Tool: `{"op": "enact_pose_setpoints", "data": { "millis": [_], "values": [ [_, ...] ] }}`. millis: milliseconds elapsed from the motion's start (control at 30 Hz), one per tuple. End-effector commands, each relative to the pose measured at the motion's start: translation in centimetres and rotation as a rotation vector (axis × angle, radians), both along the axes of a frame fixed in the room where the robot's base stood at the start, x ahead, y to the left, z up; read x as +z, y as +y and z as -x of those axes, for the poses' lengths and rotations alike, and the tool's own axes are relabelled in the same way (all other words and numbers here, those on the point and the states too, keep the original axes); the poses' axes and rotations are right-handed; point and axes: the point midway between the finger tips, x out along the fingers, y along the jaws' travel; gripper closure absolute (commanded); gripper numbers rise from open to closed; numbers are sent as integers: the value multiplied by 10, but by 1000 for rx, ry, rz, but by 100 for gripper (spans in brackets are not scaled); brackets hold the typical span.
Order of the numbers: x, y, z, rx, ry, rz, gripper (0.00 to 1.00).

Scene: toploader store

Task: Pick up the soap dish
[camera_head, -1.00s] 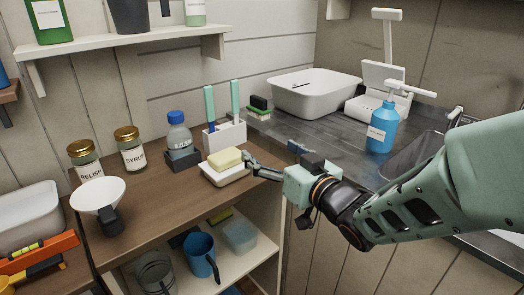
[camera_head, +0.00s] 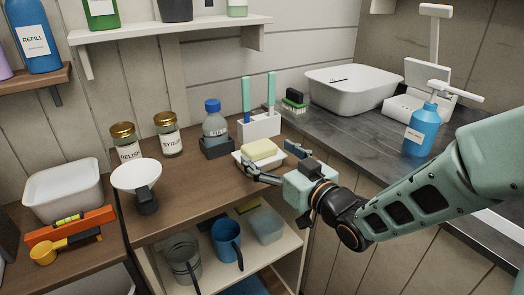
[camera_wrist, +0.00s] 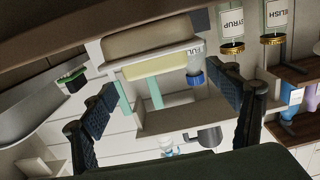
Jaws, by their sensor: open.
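The soap dish (camera_head: 276,163) is a small white dish holding a pale yellow bar of soap (camera_head: 259,150). It sits on the wooden cabinet top near its right edge. My gripper (camera_head: 271,160) is open and empty at the dish's front right side, one finger towards its front and one towards its right. In the upside-down wrist view, the dish (camera_wrist: 150,43) and soap (camera_wrist: 163,66) show at the top, shaded, lying across the space between my open fingers (camera_wrist: 170,95). I cannot tell whether either finger touches the dish.
A white toothbrush holder (camera_head: 259,126) and a clear bottle with a blue cap (camera_head: 214,124) stand close behind the dish. A white funnel (camera_head: 136,174) and two jars stand to the left. The grey counter (camera_head: 345,128) with a basin (camera_head: 350,92) lies to the right.

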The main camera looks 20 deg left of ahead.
Motion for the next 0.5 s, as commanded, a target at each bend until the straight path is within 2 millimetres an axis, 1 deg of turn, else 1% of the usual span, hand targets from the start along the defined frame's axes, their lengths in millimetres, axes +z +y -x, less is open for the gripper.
{"op": "enact_pose_setpoints", "data": {
  "millis": [67, 200, 300, 400, 500],
  "values": [
    [-2, 5, -4, 2, -1, -2, 19],
    [-6, 18, -20, 1, 0, -3, 19],
    [-6, 29, -29, 2, 0, -3, 19],
    [-5, 36, -35, 1, -1, -2, 19],
    [-4, 37, -37, 0, -1, -1, 19]
  ]
}}
